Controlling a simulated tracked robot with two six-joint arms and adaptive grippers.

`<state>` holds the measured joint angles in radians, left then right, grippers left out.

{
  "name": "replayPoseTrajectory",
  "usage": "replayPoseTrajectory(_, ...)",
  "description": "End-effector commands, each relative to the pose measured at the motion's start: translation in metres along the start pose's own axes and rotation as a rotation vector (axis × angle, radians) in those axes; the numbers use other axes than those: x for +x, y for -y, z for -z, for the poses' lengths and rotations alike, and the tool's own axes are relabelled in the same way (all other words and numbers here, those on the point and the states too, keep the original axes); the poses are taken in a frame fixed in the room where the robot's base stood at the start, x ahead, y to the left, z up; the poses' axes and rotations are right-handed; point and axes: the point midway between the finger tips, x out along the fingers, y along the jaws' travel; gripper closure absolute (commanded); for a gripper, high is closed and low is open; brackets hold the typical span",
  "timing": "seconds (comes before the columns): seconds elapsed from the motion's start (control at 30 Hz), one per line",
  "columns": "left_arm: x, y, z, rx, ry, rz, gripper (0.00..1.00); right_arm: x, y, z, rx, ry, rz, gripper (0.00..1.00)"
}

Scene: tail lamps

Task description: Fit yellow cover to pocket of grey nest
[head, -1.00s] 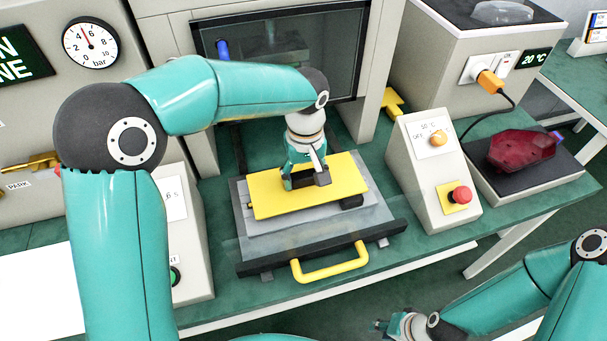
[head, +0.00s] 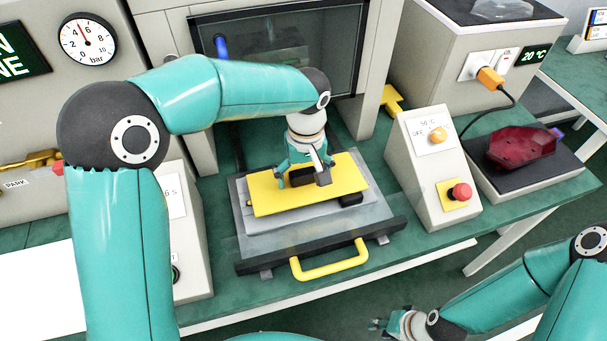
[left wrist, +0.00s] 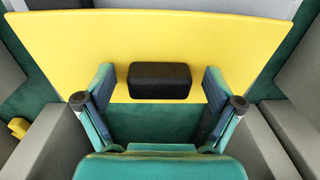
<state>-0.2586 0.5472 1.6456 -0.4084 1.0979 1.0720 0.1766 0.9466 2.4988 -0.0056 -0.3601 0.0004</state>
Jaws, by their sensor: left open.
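The yellow cover (head: 262,199) is a flat plate lying over the grey nest (head: 275,218) in the drawer with the yellow handle. It also fills the upper part of the left wrist view (left wrist: 60,40). A black grip block (left wrist: 160,80) stands on the cover. My left gripper (head: 303,179) is open, one finger on each side of the block, with gaps on both sides in the left wrist view (left wrist: 157,92). The cover hides the pocket; I cannot tell whether it sits flush. My right gripper (head: 380,325) is low at the bottom edge, too small to read.
The yellow drawer handle (head: 330,262) is at the front. A control box with a red button (head: 459,192) stands right of the drawer. A red lamp (head: 520,147) lies on a dark pad farther right. The machine's glass window (head: 340,50) is behind.

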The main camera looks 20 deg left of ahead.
Motion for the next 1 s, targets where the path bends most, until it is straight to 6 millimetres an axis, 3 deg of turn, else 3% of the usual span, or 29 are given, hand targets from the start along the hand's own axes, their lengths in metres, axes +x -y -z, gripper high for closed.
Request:
replayPoseTrajectory(0.27, -0.015, -0.001, 0.001, 0.000, -0.003, -0.003, 0.08, -0.001, 0.000, 0.000, 0.000, 0.000, 0.000, 0.69)
replayPoseTrajectory(0.7, -0.097, -0.001, 0.001, 0.000, -0.002, -0.004, 0.08, -0.001, 0.000, 0.000, 0.000, 0.000, 0.000, 0.69)
replayPoseTrajectory(1.0, -0.119, 0.000, 0.000, 0.000, 0.001, 0.000, 0.08, -0.001, 0.000, 0.000, 0.000, 0.000, 0.000, 0.69)
